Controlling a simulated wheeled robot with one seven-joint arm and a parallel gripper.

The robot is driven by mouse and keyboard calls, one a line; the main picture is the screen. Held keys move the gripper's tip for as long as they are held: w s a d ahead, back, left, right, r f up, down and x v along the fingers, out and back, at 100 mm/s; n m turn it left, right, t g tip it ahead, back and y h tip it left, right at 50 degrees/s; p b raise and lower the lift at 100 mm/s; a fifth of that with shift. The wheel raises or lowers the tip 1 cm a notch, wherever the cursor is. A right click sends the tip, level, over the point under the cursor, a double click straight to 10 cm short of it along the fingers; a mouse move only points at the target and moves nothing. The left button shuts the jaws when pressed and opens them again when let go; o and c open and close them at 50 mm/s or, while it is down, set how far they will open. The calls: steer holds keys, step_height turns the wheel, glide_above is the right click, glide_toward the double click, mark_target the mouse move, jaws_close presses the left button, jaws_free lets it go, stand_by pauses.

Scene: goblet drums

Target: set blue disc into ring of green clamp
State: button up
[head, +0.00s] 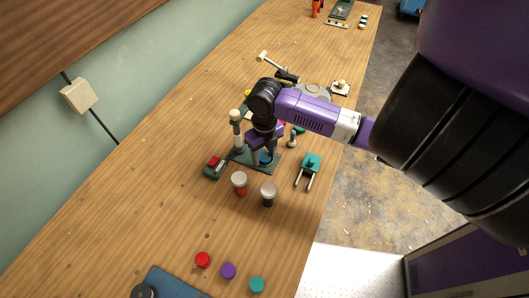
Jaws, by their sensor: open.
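The green clamp (242,157) appears as a dark green base with an upright, pale-topped post, in the middle of the wooden table. A small blue disc (265,158) shows low down at the right part of this base, directly below my gripper. I cannot tell whether it lies in a ring or is only over or beside one. My gripper (263,154) points down at the blue disc with its fingers around or just above it. The fingers are small and partly hidden by my wrist, but they are open. The ring itself is not clearly visible.
Two small goblet drums (239,183) (268,194) stand just in front. A teal pronged piece (311,163) lies to the right, and a red-topped block (214,166) to the left. Red (203,260), purple (228,271) and teal (257,284) discs lie nearer. Table between is clear.

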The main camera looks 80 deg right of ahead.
mark_target(265, 156)
step_height(265, 156, up, 12)
steer(key=b, duration=0.1)
steer(key=w+a+r+m+t+y, duration=0.1)
steer(key=w+a+r+t, duration=0.1)
steer(key=w+a, duration=0.35)
steer(key=w+a+r+m+t, duration=0.1)
steer(key=w+a+r+t, duration=0.1)
steer(key=w, duration=0.6)
steer(key=w+a+r+m+t+y, duration=0.1)
steer(key=w+a+r+t, duration=0.1)
steer(key=w+a, duration=0.35)
steer(key=w+a+r+m+t+y, duration=0.2)
steer(key=w+a+r+m+t, duration=0.7)
steer(key=w+a, duration=0.5)
steer(key=s+a+f+m+h, duration=0.2)
steer(key=s+a+f+m, duration=0.2)
steer(key=s+m, duration=0.35)
steer(key=s+a+f+m+h, duration=0.3)
steer(key=s+a+f+m, duration=0.15)
steer(key=s+m, duration=0.35)
steer(key=s+d, duration=0.2)
steer(key=s, duration=0.9)
steer(key=s+d+y, duration=0.1)
steer(key=s+d, duration=0.1)
steer(key=s, duration=1)
